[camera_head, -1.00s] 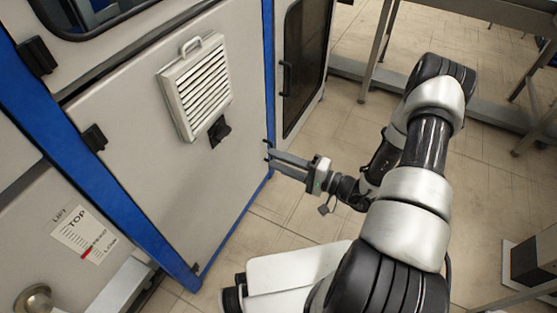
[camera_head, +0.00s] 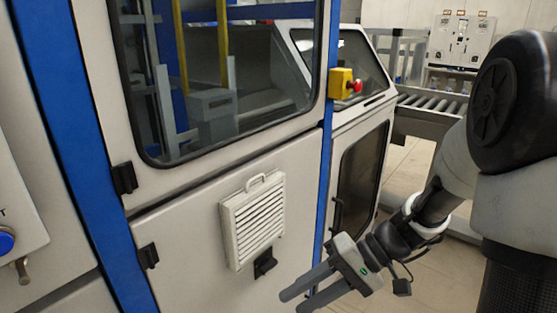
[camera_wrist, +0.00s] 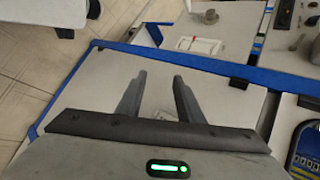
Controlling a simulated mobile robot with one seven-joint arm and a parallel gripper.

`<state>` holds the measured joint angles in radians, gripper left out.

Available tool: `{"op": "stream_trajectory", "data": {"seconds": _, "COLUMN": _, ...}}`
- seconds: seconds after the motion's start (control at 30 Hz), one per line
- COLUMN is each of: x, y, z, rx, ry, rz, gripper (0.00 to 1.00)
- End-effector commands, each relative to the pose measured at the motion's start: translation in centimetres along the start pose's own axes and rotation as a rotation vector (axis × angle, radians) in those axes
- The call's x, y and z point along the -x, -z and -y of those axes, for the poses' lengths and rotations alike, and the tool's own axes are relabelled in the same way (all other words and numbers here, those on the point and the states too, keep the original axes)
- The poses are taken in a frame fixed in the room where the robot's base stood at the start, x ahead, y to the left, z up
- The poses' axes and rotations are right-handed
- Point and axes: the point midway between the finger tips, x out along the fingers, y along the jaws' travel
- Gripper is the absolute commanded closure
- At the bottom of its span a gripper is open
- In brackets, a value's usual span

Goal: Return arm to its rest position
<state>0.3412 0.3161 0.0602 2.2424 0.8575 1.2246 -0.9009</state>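My gripper (camera_head: 302,297) is in the lower middle of the head view, in front of the cabinet's lower panel and below and to the right of the vent. Its two fingers point left and stand apart with nothing between them. In the wrist view my gripper (camera_wrist: 159,85) also shows two spread fingers with a gap and no object held. A green light glows on its body. My arm reaches in from the right side of the head view.
A grey cabinet with blue frame posts (camera_head: 85,150) fills the left and middle. It carries a louvred vent (camera_head: 253,222), black latches and a yellow box with a red button (camera_head: 345,84). A roller conveyor (camera_head: 430,104) stands at the back right. Floor (camera_head: 440,275) shows at the lower right.

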Motion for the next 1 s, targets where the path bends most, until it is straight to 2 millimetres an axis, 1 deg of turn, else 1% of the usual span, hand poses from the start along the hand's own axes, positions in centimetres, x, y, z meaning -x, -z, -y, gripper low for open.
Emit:
{"op": "stream_trajectory", "data": {"seconds": 0.03, "x": 0.8, "y": -1.2, "z": 0.9, "rx": 0.024, "ry": -0.088, "rz": 0.005, "gripper": 0.66}}
{"op": "stream_trajectory", "data": {"seconds": 0.2, "x": 3.8, "y": -4.8, "z": 2.0, "rx": 0.057, "ry": -0.385, "rz": -0.035, "gripper": 0.66}}
{"op": "stream_trajectory", "data": {"seconds": 0.3, "x": 6.0, "y": -6.3, "z": 2.5, "rx": 0.081, "ry": -0.543, "rz": -0.109, "gripper": 0.66}}
{"op": "stream_trajectory", "data": {"seconds": 0.4, "x": 8.1, "y": -7.3, "z": 3.0, "rx": 0.102, "ry": -0.665, "rz": -0.201, "gripper": 0.66}}
{"op": "stream_trajectory", "data": {"seconds": 0.6, "x": 11.5, "y": -8.5, "z": 3.9, "rx": 0.14, "ry": -0.809, "rz": -0.374, "gripper": 0.66}}
{"op": "stream_trajectory", "data": {"seconds": 0.83, "x": 14.8, "y": -9.4, "z": 5.2, "rx": 0.191, "ry": -0.901, "rz": -0.566, "gripper": 0.66}}
{"op": "stream_trajectory", "data": {"seconds": 0.87, "x": 15.4, "y": -9.5, "z": 5.7, "rx": 0.195, "ry": -0.909, "rz": -0.584, "gripper": 0.66}}
{"op": "stream_trajectory", "data": {"seconds": 0.9, "x": 16.4, "y": -9.5, "z": 7.0, "rx": 0.188, "ry": -0.907, "rz": -0.572, "gripper": 0.66}}
{"op": "stream_trajectory", "data": {"seconds": 1.0, "x": 17.6, "y": -9.7, "z": 8.5, "rx": 0.186, "ry": -0.906, "rz": -0.569, "gripper": 0.66}}
